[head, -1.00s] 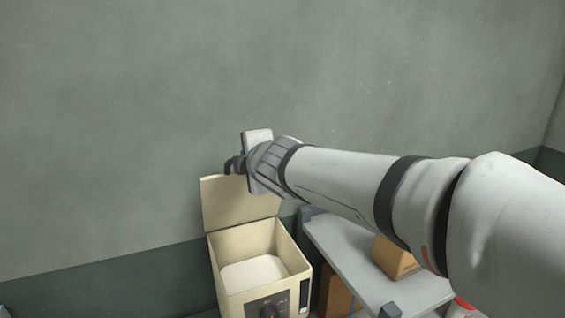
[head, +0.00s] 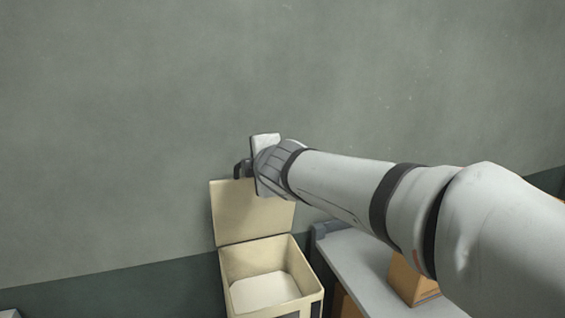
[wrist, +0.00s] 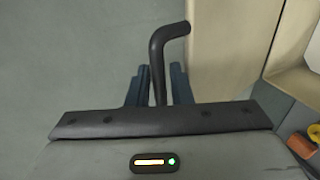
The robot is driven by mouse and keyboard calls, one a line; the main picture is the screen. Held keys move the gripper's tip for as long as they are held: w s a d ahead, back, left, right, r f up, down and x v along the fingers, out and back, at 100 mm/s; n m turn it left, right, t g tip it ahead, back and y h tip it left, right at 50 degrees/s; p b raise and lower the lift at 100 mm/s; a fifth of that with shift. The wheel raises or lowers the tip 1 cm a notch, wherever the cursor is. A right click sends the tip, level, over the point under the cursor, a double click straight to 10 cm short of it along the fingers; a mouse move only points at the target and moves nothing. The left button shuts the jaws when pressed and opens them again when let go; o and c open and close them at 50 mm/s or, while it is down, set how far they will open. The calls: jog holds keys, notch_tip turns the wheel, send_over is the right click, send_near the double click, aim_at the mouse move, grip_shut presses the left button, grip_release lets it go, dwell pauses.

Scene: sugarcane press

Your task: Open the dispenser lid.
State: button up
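The cream dispenser (head: 312,284) stands low in the head view, with its top open and a pale inside showing. Its lid (head: 250,215) stands up at the back edge, near upright. The lid also shows in the wrist view (wrist: 215,50), at upper right. A dark bent handle (wrist: 157,65) reaches from the lid's side between my fingers. My gripper (wrist: 160,75) is around this handle, its fingers close on both sides and seemingly shut on it. In the head view my gripper (head: 242,169) is at the lid's top edge, with its fingers partly hidden.
A grey shelf (head: 360,262) with an orange-brown box (head: 412,280) stands right of the dispenser, under my arm. A plain grey wall (head: 120,120) rises behind the dispenser. The space left of the lid looks clear.

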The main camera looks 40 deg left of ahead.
jog(key=shift+o, duration=0.8)
jog(key=v, duration=0.7)
jog(key=shift+s+d, duration=0.2)
jog(key=shift+d, duration=0.15)
jog(key=shift+r, duration=0.15)
